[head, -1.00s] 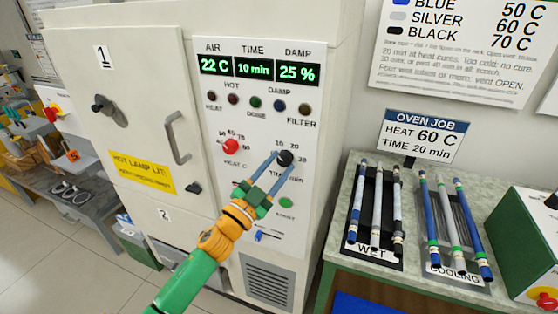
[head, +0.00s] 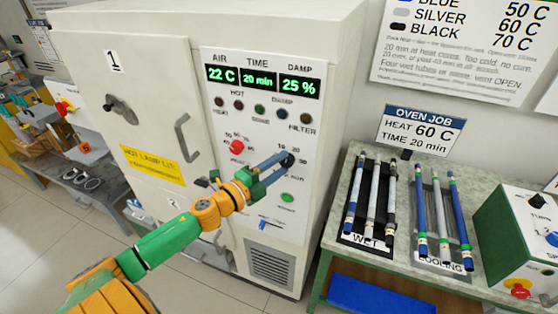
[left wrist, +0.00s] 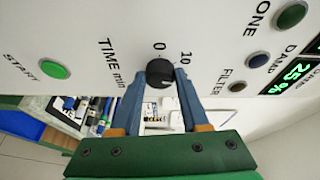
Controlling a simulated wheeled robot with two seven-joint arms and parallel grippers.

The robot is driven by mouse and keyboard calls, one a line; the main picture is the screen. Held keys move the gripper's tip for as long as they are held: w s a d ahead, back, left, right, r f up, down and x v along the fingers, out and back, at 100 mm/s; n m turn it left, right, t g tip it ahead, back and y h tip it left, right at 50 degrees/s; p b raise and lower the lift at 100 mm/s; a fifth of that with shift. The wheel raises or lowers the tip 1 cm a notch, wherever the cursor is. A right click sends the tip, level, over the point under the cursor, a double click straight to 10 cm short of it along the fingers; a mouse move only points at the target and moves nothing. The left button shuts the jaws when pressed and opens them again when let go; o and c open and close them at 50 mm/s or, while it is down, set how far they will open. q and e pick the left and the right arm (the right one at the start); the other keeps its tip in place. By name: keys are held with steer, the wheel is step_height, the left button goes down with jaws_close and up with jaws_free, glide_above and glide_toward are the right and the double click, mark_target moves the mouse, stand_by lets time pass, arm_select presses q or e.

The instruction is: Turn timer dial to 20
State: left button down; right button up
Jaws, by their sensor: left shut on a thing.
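The black timer dial (head: 287,160) is on the oven's white front panel. It shows close up in the left wrist view (left wrist: 160,72), with the marks 0 and 10 and the words TIME min beside it. My left gripper (head: 284,162) is shut on the dial, one blue finger on each side, and has rolled relative to the panel. The TIME display (head: 259,79) reads 20 min. The dial's pointer is not clear, and my fingers cover part of its scale. My right gripper is not in view.
The red heat dial (head: 237,147) is left of my gripper, and the green start button (head: 287,197) is below it. An oven job card (head: 421,132) reads HEAT 60 C, TIME 20 min. Racks with rods stand on the bench to the right.

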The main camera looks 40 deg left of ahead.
arm_select(q)
steer(key=shift+r+m+g, duration=0.15)
steer(key=shift+m+g, duration=0.45)
steer(key=shift+m, duration=0.9)
steer(key=shift+c, duration=2)
jaws_free()
steer(key=shift+s+a, duration=0.1)
steer(key=shift+s, duration=0.4)
steer(key=d+v, duration=0.1)
steer(key=v, duration=0.5)
steer(key=shift+a, duration=0.35)
